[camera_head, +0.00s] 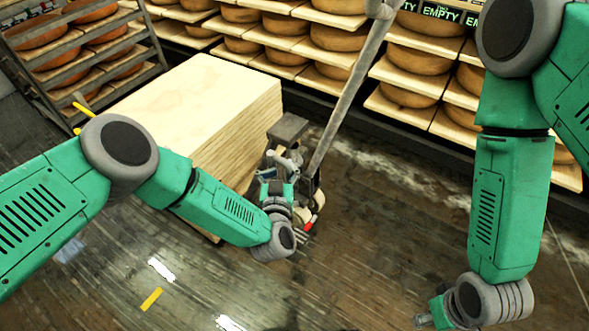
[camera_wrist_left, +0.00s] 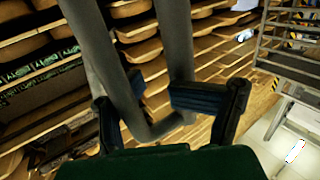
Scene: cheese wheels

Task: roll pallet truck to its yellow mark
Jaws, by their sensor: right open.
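The pallet truck (camera_head: 312,200) stands in the middle of the head view, at the near right end of a pallet load of stacked pale boards (camera_head: 190,95). A long grey pole (camera_head: 345,95) rises above it. My left gripper (camera_head: 282,162) is at the truck. In the left wrist view its two fingers (camera_wrist_left: 160,110) are apart, with a grey tubular loop (camera_wrist_left: 155,131) between them; whether they clamp it is unclear. My right gripper (camera_head: 430,318) is open and empty, low at the right, away from the truck. A yellow strip (camera_head: 151,299) lies on the floor at lower left.
Shelves of cheese wheels (camera_head: 335,38) line the back, with a dark base rail along the floor. A metal rack with cheeses (camera_head: 75,55) stands at upper left. Wet dark wooden floor (camera_head: 360,250) is clear in front. Another yellow piece (camera_head: 84,109) shows behind my left arm.

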